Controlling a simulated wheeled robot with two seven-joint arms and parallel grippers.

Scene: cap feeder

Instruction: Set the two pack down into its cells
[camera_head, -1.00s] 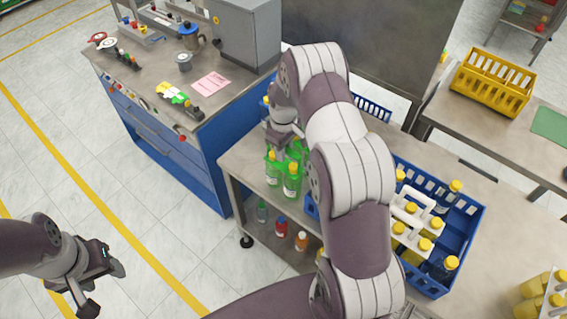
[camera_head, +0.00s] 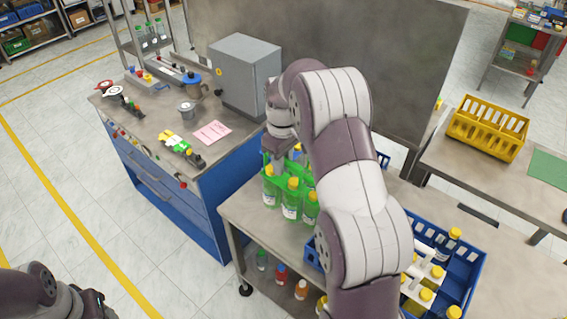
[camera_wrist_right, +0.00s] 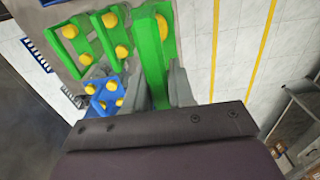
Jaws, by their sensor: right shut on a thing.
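My right gripper (camera_wrist_right: 158,85) is shut on the green handle (camera_wrist_right: 150,50) of a bottle pack. In the head view green bottles (camera_head: 291,198) with yellow caps hang below that gripper, over the left end of the steel bench; my arm hides part of them. In the right wrist view one yellow cap shows beside the held handle. A separate-looking green carrier (camera_wrist_right: 95,40) with several yellow caps lies left of it. The blue crate (camera_head: 470,268) stands on the bench, right of my arm, partly hidden. My left gripper (camera_head: 92,303) is at the bottom left edge, its jaws unclear.
A white carrier (camera_head: 425,280) with yellow-capped bottles sits in the blue crate. A blue carrier (camera_wrist_right: 105,95) with yellow caps shows in the wrist view. A blue cabinet (camera_head: 165,195) stands left of the bench. A yellow crate (camera_head: 488,128) is on the far right table.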

